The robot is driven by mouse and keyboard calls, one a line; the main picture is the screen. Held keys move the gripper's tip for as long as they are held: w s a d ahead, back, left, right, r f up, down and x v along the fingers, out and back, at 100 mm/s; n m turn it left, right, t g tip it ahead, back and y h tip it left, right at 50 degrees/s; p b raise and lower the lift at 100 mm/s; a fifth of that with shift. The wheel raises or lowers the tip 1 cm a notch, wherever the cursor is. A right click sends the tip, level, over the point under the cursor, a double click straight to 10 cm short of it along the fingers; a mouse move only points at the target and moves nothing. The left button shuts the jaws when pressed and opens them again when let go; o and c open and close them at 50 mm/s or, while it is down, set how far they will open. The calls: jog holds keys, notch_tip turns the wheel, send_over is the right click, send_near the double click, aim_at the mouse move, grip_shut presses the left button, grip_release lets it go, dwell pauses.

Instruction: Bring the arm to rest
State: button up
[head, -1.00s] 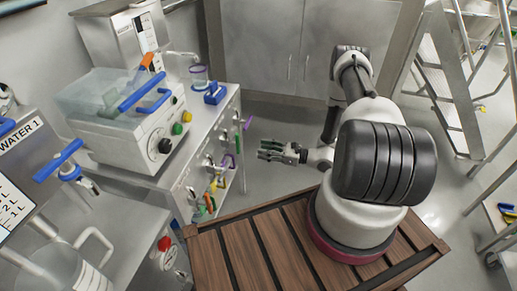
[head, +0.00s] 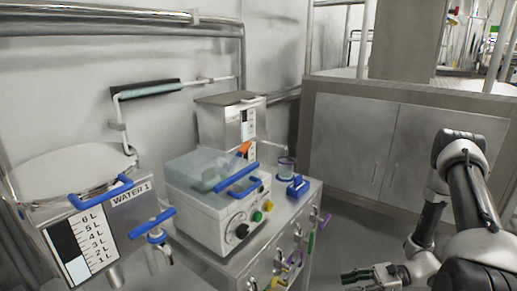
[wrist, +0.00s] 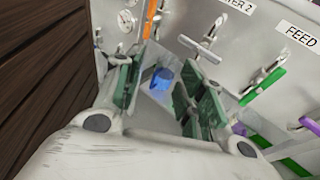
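My arm (head: 468,205) stands at the right of the head view, bent, with its forearm hanging low. My gripper (head: 370,276) shows at the bottom edge there, in front of the grey cabinet and right of the steel cart. In the wrist view my gripper (wrist: 160,88) has its two green-padded fingers apart. A blue spot on a clear or pale piece (wrist: 162,78) shows between them; I cannot tell how far behind the fingers it lies. I see nothing clearly gripped.
A cart (head: 290,240) with coloured valve handles carries a clear-lidded machine (head: 215,190), a cup (head: 286,167) and a blue-handled item (head: 298,187). A WATER 1 tank (head: 90,225) stands left. In the wrist view, a valve panel (wrist: 240,50) with a FEED label faces my gripper closely.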

jog(key=s+d+r+n+g+h, duration=0.1)
jog(key=s+d+r+n+h, duration=0.3)
jog(key=r, duration=0.5)
jog(key=s+d+r+n+g+h, duration=0.15)
jog(key=r+n+h, duration=0.3)
jog(key=r, duration=0.45)
jog(key=s+d+r+n+g+h, duration=0.25)
jog(key=d+r+n+h, duration=0.2)
jog(key=r, duration=0.55)
jog(key=s+a+r+n+t+h, duration=0.1)
jog(key=r+t, duration=0.3)
jog(key=r, duration=0.4)
jog(key=s+a+r+n+t+h, duration=0.1)
jog(key=s+a+r+n+t, duration=0.1)
jog(key=r, duration=0.5)
jog(key=s+n+t, duration=0.1)
jog(key=n+t, duration=0.1)
jog(key=shift+s+r+n+t, duration=0.3)
jog(key=shift+s+r+t, duration=0.05)
jog(key=shift+t, duration=0.05)
